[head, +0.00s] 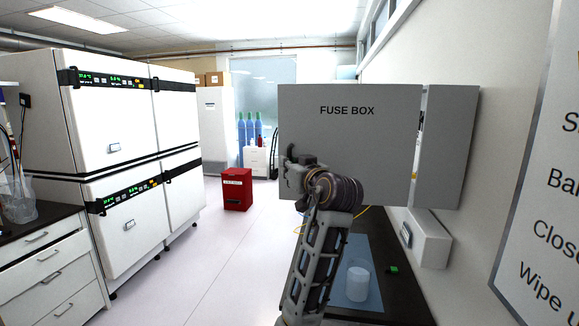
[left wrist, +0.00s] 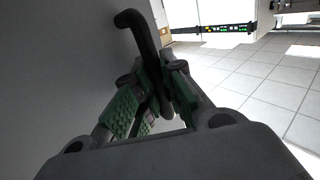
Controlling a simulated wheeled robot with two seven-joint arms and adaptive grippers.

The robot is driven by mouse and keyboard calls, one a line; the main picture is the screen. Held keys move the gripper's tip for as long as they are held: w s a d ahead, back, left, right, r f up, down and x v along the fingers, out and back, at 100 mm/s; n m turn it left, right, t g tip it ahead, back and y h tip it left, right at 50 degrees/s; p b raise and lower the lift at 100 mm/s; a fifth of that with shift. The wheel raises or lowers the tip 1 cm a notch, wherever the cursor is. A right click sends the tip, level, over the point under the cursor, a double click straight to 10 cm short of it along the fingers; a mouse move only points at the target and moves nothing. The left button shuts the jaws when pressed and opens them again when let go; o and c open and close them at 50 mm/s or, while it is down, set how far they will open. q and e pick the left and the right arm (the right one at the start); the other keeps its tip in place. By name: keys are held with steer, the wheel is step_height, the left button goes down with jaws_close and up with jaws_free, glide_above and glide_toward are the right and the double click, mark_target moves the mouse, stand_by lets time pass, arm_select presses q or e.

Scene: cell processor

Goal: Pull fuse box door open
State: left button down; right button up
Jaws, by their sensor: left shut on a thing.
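The grey fuse box door (head: 347,125), marked FUSE BOX, stands swung out from the wall-mounted fuse box (head: 447,145). A narrow gap shows between door and box, with a bit of the inside visible. My left gripper (head: 290,165) is at the door's lower left edge, its arm rising from below. In the left wrist view, the green-padded fingers of my left gripper (left wrist: 158,95) are closed around a dark bent handle (left wrist: 138,28) beside the grey door surface (left wrist: 60,60). In the head view the handle is mostly hidden. My right gripper is not visible.
A dark bench (head: 385,305) with a blue mat, a clear beaker (head: 358,284) and a small green item (head: 393,269) lies below the door. A grey wall unit (head: 428,238) is under the box. The floor (head: 200,270) left of my arm is clear.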

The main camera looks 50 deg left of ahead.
arm_select(q)
steer(key=s+d+n+g+b, duration=0.1)
steer(key=s+d+g+b, duration=0.1)
steer(key=s+d, duration=0.3)
steer(key=d, duration=0.3)
steer(key=shift+s+n+g+y, duration=0.3)
steer(key=shift+n, duration=0.1)
steer(key=c, duration=1.5)
jaws_free()
steer(key=shift+s+d, duration=0.3)
steer(key=shift+d, duration=1.7)
steer(key=shift+s+d, duration=0.25)
steer(key=shift+d, duration=1.7)
steer(key=shift+s+d, duration=0.3)
steer(key=shift+d, duration=1.7)
